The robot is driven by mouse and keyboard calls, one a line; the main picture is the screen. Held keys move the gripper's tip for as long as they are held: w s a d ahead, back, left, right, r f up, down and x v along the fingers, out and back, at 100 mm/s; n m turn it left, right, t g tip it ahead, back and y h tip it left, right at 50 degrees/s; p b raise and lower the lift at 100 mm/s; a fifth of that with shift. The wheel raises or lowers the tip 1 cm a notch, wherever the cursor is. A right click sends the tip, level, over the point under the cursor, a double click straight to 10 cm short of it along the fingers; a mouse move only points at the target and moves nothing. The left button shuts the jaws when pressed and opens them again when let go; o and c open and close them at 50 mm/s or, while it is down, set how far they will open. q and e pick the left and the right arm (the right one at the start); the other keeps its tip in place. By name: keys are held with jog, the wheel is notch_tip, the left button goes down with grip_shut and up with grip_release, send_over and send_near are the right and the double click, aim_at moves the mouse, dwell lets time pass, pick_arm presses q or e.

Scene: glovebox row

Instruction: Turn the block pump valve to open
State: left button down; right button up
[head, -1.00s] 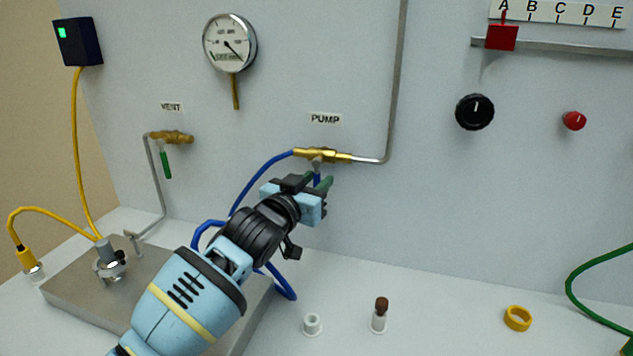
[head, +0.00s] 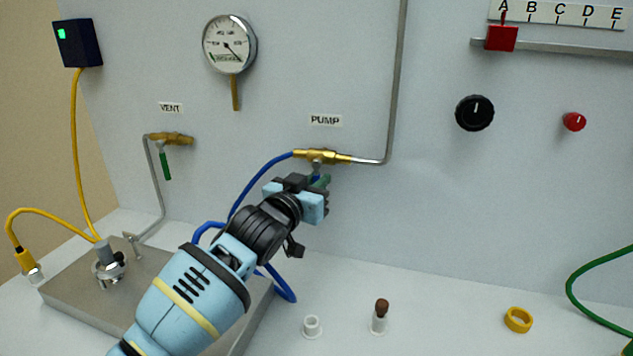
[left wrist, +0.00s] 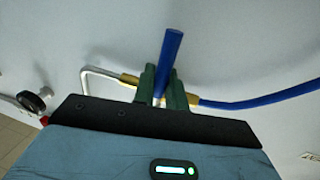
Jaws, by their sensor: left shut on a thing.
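The brass pump valve (head: 322,156) sits on the back wall under the PUMP label (head: 325,120), with a blue hose on its left and a grey pipe on its right. In the left wrist view its blue lever handle (left wrist: 171,50) stands between the dark green fingers of my left gripper (left wrist: 162,86). My left gripper (head: 321,182) is shut on this handle just below the valve body. In the head view the gripper hides most of the handle. My right gripper is not in view.
The vent valve (head: 170,139) with a green handle is to the left, below the gauge (head: 229,44). A white ring (head: 312,326), a brown-capped vial (head: 380,317) and a yellow ring (head: 518,319) stand on the floor. The wall right of the pump valve is clear up to the black knob (head: 474,113).

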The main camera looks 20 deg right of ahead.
pick_arm(q)
jog(key=shift+s+d+r+n+t+p, duration=0.15)
jog(key=shift+d+n, duration=0.1)
jog(key=shift+n, duration=0.7)
jog(key=shift+s+d+n+t+p, duration=0.1)
jog(key=shift+s+d+n, duration=0.15)
jog(key=shift+n, duration=0.75)
jog(key=shift+s+d+r+n+t+p, duration=0.15)
jog(key=shift+d+n, duration=0.1)
jog(key=shift+n, duration=0.7)
jog(key=shift+f, duration=0.1)
jog(key=c, duration=1.5)
grip_release()
